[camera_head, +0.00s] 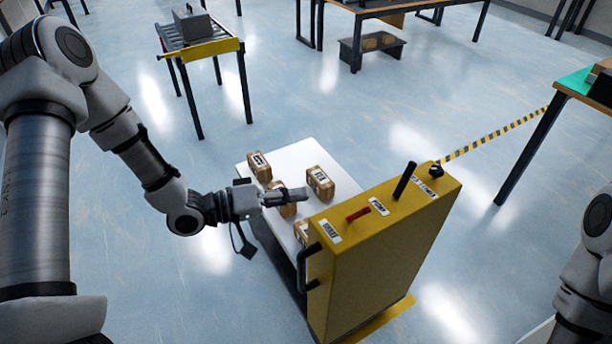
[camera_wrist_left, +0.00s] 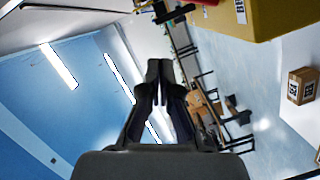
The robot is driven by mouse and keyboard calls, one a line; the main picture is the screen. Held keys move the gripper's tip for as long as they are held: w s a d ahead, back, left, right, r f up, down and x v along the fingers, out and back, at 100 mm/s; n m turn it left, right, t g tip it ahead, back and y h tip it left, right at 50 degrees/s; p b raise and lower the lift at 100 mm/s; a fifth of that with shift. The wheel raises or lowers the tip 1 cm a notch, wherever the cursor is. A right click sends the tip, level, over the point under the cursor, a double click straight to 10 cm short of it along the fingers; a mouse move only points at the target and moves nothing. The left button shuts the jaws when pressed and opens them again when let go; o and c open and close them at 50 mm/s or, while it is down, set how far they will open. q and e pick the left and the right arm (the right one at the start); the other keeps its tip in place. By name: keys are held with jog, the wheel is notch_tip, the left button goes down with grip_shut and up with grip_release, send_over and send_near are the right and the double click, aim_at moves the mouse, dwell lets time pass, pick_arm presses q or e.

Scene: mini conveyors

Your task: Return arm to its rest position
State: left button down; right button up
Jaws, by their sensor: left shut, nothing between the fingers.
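My left arm reaches in from the left in the head view. Its gripper (camera_head: 302,193) is shut and empty, above the white top of the cart (camera_head: 290,155). In the left wrist view the fingers (camera_wrist_left: 160,68) are closed together with nothing between them. Part of my right arm (camera_head: 590,270) shows at the right edge; its gripper is out of view.
Several small brown boxes, one behind the gripper (camera_head: 320,183) and one at the far corner (camera_head: 260,166), stand on the cart. A yellow panel (camera_head: 385,255) with levers rises at its right. A conveyor table (camera_head: 200,48) stands behind. Floor left of the cart is clear.

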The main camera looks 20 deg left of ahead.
pick_arm(q)
jog(key=s+d+f+g, duration=0.1)
jog(key=s+f, duration=0.1)
jog(key=f, duration=0.1)
jog(key=s+d+f+g+y, duration=0.1)
jog(key=s+d+f, duration=0.1)
jog(key=f, duration=0.2)
jog(key=s+d+f+g, duration=0.1)
jog(key=f, duration=0.2)
jog(key=shift+s+d+f+n+g, duration=0.2)
jog(key=shift+s+f+n+g, duration=0.1)
jog(key=shift+s+f, duration=0.1)
jog(key=s+a+f+m+g+y, duration=0.1)
jog(key=s+a+f+g+y, duration=0.2)
jog(key=s+f, duration=0.4)
jog(key=s+a+f+g+y, duration=0.1)
jog(key=s+f+g+y, duration=0.1)
jog(key=s+f+y, duration=0.5)
jog(key=s+a+f+m+g+y, duration=0.1)
jog(key=s+a+m+g, duration=0.1)
jog(key=a, duration=0.3)
jog(key=shift+s+f+y+p, duration=0.25)
jog(key=shift+s+y+p, duration=0.2)
jog(key=shift+s, duration=0.3)
jog(key=shift+a, duration=0.1)
